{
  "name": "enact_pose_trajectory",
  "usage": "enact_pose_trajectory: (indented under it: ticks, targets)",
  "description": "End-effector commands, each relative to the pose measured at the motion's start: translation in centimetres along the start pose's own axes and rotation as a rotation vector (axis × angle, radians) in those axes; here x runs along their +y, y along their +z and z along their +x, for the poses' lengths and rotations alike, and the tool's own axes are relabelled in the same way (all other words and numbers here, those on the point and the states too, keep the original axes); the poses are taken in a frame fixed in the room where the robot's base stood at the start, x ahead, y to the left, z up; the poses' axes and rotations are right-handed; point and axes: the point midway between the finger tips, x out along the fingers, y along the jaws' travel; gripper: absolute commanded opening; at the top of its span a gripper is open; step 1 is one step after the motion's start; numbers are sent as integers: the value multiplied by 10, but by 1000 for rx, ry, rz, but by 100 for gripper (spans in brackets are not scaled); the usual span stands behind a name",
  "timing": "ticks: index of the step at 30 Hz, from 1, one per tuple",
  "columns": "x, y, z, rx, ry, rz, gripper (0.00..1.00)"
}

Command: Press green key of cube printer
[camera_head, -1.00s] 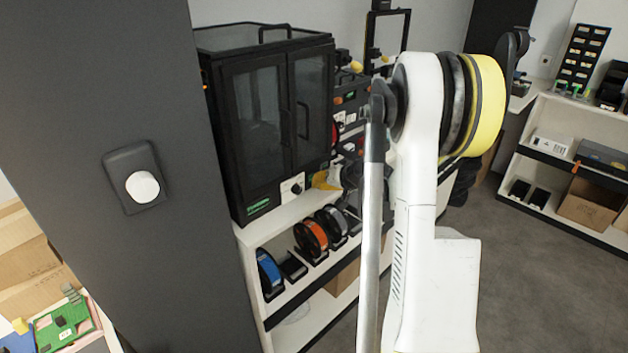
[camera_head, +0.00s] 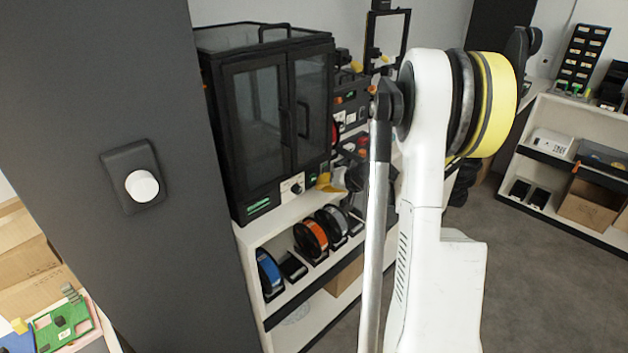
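A black box-shaped printer (camera_head: 265,110) with two glass doors stands on the white shelf unit, left of my arm. It looks like the cube printer. Its lower front has a small green-lit strip (camera_head: 258,205) at the left and a pale panel with a dark round knob (camera_head: 297,188) at the right. I cannot make out a separate green key. A dark and yellow end part that seems to be my gripper (camera_head: 343,181) is by the printer's lower right front corner, partly hidden behind my white arm link. Its fingers are too small to read, and contact cannot be told.
Several filament spools (camera_head: 310,238) sit on the shelf below the printer. An open-frame machine (camera_head: 388,40) stands behind. A dark panel with a white knob (camera_head: 142,186) fills the left. Another shelf unit (camera_head: 530,178) is at right, with open grey floor before it.

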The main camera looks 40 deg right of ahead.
Motion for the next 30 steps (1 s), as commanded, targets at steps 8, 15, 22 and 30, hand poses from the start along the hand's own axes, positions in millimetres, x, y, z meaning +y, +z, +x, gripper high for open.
enact_pose_trajectory:
  ticks: [8,15,22,30]
  targets:
    - [0,0,-1,0,0,0,0]
    - [9,7,-14,1,2,1,0]
    - [18,17,-33,1,1,1,0]
    - [21,21,-40,0,0,0,0]
